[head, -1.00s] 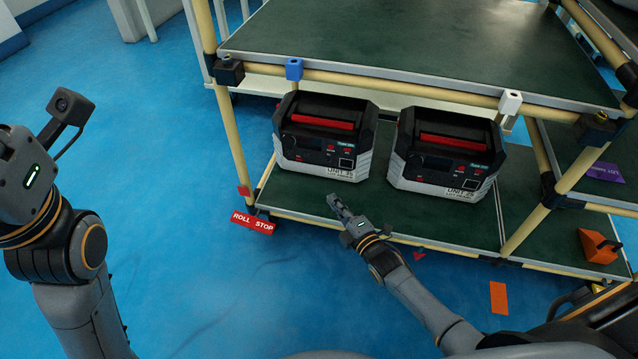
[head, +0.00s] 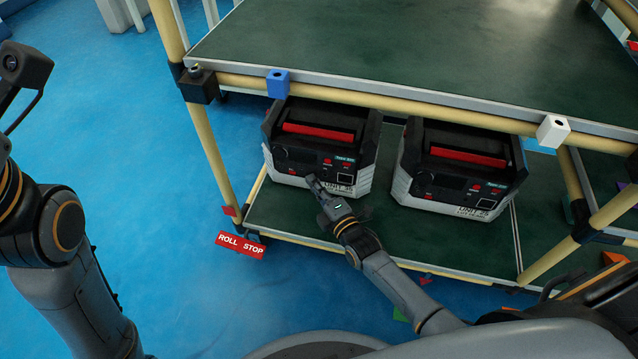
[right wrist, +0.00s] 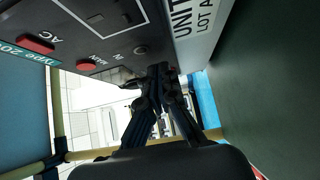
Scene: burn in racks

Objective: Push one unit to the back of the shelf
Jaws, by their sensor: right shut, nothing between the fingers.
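Two black and light-grey units with red handle bars stand side by side on the lower green shelf (head: 300,218) of the rack. The left unit (head: 318,140) is near my right gripper (head: 313,184). The right unit (head: 460,165) stands a little apart from it. My right gripper is shut and empty, its fingertips at the lower front of the left unit. In the right wrist view the shut fingers (right wrist: 158,78) are close to the unit's front panel (right wrist: 110,35); I cannot tell whether they touch. My left gripper is outside the head view; only its arm shows.
The upper green shelf (head: 420,50) overhangs the units. A tan post (head: 210,135) stands at the left with a red ROLL STOP label (head: 240,244) by its foot. A blue clip (head: 278,84) and white clip (head: 552,131) sit on the front rail. Blue floor is clear at left.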

